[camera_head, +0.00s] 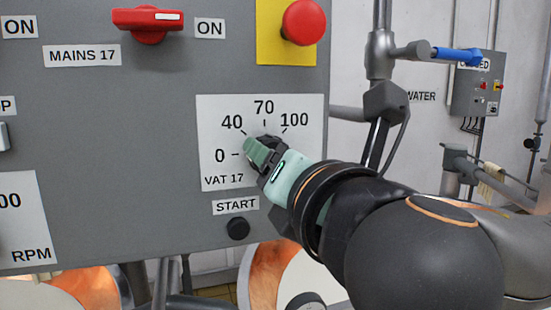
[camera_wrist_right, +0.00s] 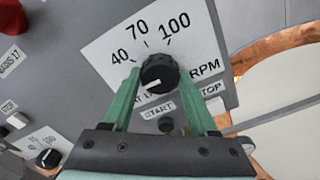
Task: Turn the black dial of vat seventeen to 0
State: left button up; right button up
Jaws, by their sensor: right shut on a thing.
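The black dial (camera_wrist_right: 160,73) of vat seventeen sits on a white scale plate (camera_head: 308,150) marked 0, 40, 70 and 100, with a VAT 17 label. My right gripper (camera_head: 254,151) reaches it from the right and hides most of it in the head view. In the right wrist view the green fingers of my right gripper (camera_wrist_right: 162,82) stand on both sides of the dial and are shut on it. The dial's white mark points to the lower left, below 40. The left finger covers the 0 there, so the exact reading is unclear. My left gripper is out of view.
A black START button (camera_head: 238,229) sits just below the plate. A red MAINS 17 switch (camera_head: 148,24) and a red emergency button (camera_head: 304,22) on yellow are above. Pipes with a blue-handled valve (camera_head: 457,54) stand to the right.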

jog(key=o, duration=1.4)
